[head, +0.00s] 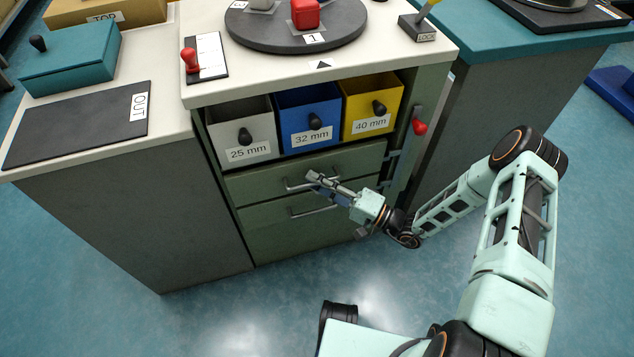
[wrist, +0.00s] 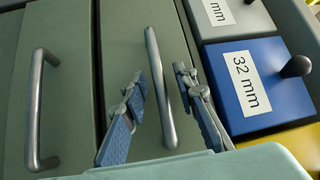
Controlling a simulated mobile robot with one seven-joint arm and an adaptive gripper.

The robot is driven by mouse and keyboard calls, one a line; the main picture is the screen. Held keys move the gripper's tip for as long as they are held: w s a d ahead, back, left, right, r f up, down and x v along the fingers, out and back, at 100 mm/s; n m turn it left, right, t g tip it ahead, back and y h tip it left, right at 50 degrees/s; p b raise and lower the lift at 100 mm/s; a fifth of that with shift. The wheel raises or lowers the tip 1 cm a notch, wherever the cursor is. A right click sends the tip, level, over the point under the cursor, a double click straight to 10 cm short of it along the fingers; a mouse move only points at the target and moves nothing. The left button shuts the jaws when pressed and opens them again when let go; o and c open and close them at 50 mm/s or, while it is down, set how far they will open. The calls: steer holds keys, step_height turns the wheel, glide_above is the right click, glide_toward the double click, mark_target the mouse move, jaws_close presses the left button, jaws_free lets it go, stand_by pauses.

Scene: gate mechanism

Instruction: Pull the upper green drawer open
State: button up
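The upper green drawer (head: 262,182) is a flat green front below the bins, flush with the cabinet and closed. Its grey bar handle (head: 291,187) is partly hidden by my gripper (head: 319,181) in the head view. In the wrist view, turned sideways, this handle (wrist: 158,70) runs between the two fingers of my gripper (wrist: 161,80). The fingers are open, one on each side of the bar, with gaps showing between bar and fingers. The upper drawer front (wrist: 120,35) lies behind them.
The lower drawer's handle (wrist: 38,110) is at the left in the wrist view. Above the drawers are grey, blue (head: 309,117) and yellow (head: 371,104) bins with black knobs. A red-handled latch (head: 419,127) is on the cabinet's right side. The floor in front is mostly clear.

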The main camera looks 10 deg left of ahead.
jaws_close()
steer(key=shift+s+d, duration=0.1)
steer(key=shift+s, duration=0.05)
stand_by(0.4)
